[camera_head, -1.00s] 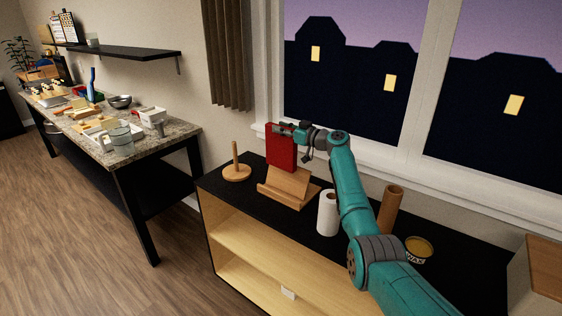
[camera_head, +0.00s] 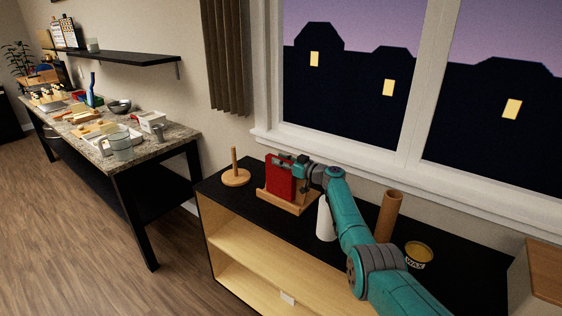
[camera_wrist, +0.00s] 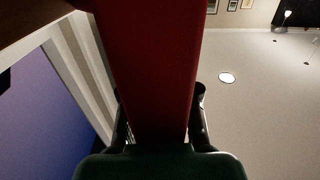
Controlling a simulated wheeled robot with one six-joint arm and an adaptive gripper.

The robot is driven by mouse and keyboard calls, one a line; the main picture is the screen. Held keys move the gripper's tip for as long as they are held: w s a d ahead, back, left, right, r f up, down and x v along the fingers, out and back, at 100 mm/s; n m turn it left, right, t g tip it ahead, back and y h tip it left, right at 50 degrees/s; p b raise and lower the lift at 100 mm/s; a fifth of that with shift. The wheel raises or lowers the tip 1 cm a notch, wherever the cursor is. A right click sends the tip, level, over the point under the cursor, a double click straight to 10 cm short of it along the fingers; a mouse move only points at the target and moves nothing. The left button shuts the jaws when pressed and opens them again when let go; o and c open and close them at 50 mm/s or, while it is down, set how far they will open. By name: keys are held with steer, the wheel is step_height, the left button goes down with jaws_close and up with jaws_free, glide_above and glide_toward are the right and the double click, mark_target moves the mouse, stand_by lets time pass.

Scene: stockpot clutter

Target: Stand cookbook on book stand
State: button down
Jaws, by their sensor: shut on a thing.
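The book hides much of the stand's back board. My gripper (camera_head: 290,160) is shut on the cookbook near its top edge. In the wrist view the cookbook (camera_wrist: 150,70) fills the middle, between the fingers.
A wooden peg holder (camera_head: 235,170) stands left of the stand. A brown tube (camera_head: 389,213) and a wax tin (camera_head: 417,253) stand farther right. The window is behind.

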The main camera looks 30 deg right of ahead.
steer(key=shift+f, duration=0.25)
steer(key=c, duration=0.8)
jaws_free()
steer(key=shift+f, duration=0.1)
steer(key=shift+c, duration=0.2)
steer(key=shift+r, duration=0.25)
steer(key=shift+s+d+r, duration=0.1)
steer(key=shift+s, duration=0.1)
steer(key=v, duration=0.7)
steer(key=shift+r, duration=0.15)
